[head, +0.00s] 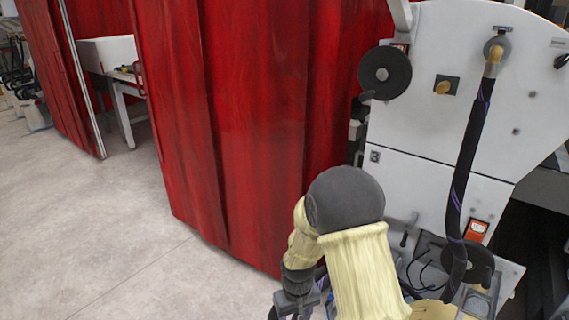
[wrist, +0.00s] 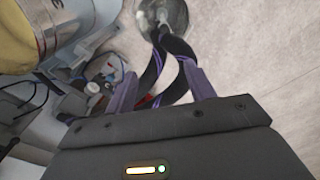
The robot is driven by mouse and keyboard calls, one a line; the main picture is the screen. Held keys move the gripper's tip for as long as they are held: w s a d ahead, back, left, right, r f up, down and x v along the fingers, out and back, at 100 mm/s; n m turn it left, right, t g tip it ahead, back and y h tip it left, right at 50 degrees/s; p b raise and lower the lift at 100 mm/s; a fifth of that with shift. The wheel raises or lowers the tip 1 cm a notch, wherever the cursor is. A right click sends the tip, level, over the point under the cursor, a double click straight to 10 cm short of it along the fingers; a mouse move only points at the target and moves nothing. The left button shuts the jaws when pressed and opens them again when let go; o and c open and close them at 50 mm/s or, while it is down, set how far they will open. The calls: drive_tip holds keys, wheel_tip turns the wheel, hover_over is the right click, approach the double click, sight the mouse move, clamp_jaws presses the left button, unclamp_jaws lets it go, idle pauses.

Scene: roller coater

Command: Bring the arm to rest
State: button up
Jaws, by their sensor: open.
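My arm, in a cream sleeve with a dark grey rounded joint, is folded at the bottom centre of the head view. Its wrist end points down toward the lower edge there, and the fingertips cannot be made out. In the wrist view my gripper (wrist: 158,70) shows two purple-grey fingers set apart, with nothing held between them. Dark hoses with purple stripes pass behind the fingers in that view; I cannot tell how near they are.
The white roller coater (head: 440,110) stands close at the right, with black handwheels (head: 385,72) and a thick dark hose (head: 468,165). A red curtain (head: 235,120) hangs behind my arm. Pale floor (head: 90,220) lies open at the left. A white table (head: 125,100) stands beyond.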

drive_tip(key=s+d+r+m+t, duration=0.2)
drive_tip(key=s+d+r+m, duration=0.2)
drive_tip(key=s+d+r, duration=1)
wheel_tip(320, 180, up, 25)
drive_tip(key=w+a+p, duration=0.1)
drive_tip(key=w+p, duration=0.1)
drive_tip(key=p, duration=2.2)
drive_tip(key=shift+a, duration=0.4)
